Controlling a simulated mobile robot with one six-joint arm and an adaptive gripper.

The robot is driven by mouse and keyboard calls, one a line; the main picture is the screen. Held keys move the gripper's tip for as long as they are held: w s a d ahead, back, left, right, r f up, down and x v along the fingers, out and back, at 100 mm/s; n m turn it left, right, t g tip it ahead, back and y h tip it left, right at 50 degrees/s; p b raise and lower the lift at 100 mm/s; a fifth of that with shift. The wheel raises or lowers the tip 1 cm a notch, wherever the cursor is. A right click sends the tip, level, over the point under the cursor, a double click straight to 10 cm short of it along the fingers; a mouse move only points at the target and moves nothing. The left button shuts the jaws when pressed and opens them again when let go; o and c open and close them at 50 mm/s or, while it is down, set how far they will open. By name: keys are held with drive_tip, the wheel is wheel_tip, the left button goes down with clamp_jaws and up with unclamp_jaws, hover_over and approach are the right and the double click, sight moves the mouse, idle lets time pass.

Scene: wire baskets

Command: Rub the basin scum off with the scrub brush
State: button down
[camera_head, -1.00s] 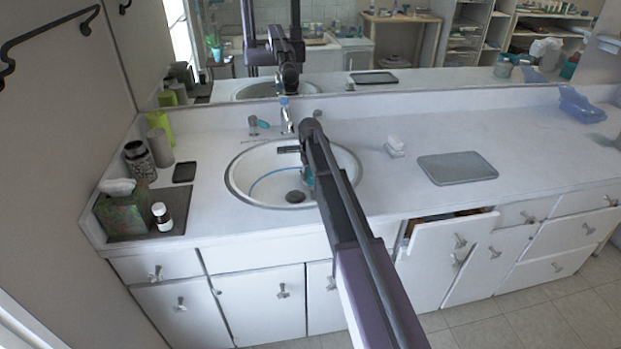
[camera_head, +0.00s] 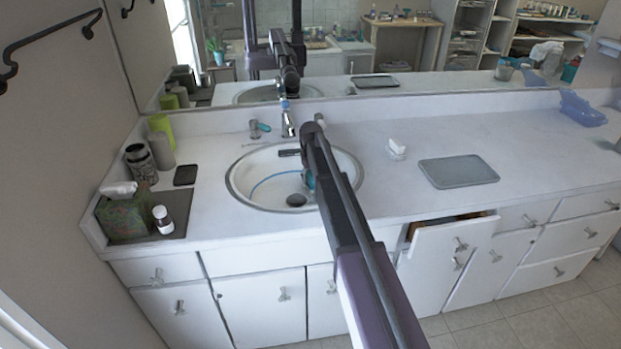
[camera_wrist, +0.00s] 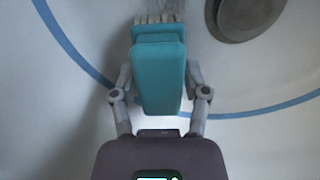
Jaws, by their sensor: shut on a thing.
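The scrub brush (camera_wrist: 158,75) is a teal block with pale bristles along its far end. My gripper (camera_wrist: 160,92) is shut on it, one finger on each side. In the wrist view the bristles meet a faint grey smear, the basin scum (camera_wrist: 165,8), at the top edge; whether they press on it I cannot tell. The white basin (camera_head: 250,172) has a blue ring line inside and a dark drain (camera_head: 296,200), which also shows at the upper right of the wrist view (camera_wrist: 243,12). In the head view my arm hides the basin's right part and most of the brush.
A chrome faucet (camera_head: 287,122) stands behind the basin. Left are a dark phone-like slab (camera_head: 185,175), a small bottle (camera_head: 163,219) and a tissue box (camera_head: 122,214). Right are a white soap-like block (camera_head: 396,148) and a grey tray (camera_head: 458,170). A drawer (camera_head: 450,235) is partly open.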

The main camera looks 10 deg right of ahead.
sight(312, 181)
drive_tip(key=shift+s, duration=1.55)
drive_tip(key=shift+s, duration=0.15)
drive_tip(key=shift+s, duration=1.6)
drive_tip(key=shift+s, duration=0.1)
drive_tip(key=shift+s, duration=1.65)
drive_tip(key=shift+s, duration=0.1)
drive_tip(key=shift+s, duration=0.65)
drive_tip(key=shift+s, duration=0.1)
drive_tip(key=shift+s, duration=0.25)
